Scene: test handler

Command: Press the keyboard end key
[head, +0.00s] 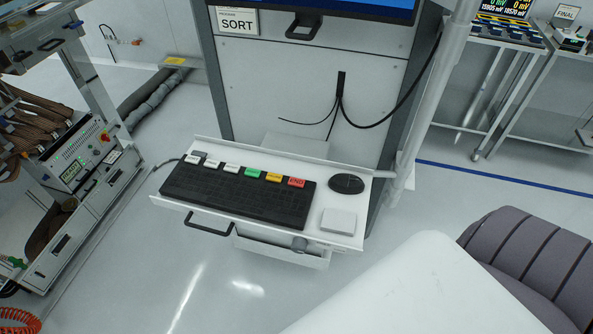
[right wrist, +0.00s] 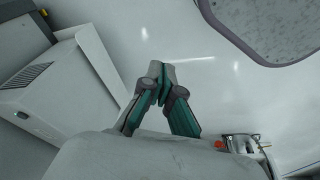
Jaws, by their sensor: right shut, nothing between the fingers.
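A black keyboard (head: 238,195) lies on a white pull-out shelf (head: 335,245) in the head view. Along its back edge is a row of larger keys: several white ones at the left, then a green key (head: 252,172), a yellow key (head: 273,177) and a red key (head: 296,183) at the right end. Their labels are too small to read for sure. My right gripper (right wrist: 162,80) shows in the right wrist view, shut and empty, with its fingertips together over pale floor. The keyboard is not in that view. My left gripper is in neither view.
A dark round device (head: 346,184) and a pale square pad (head: 338,221) lie right of the keyboard. A cabinet (head: 300,90) with a SORT sign (head: 237,22) and hanging black cables stands behind. A rack (head: 95,170) stands at the left. Floor in front of the shelf is clear.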

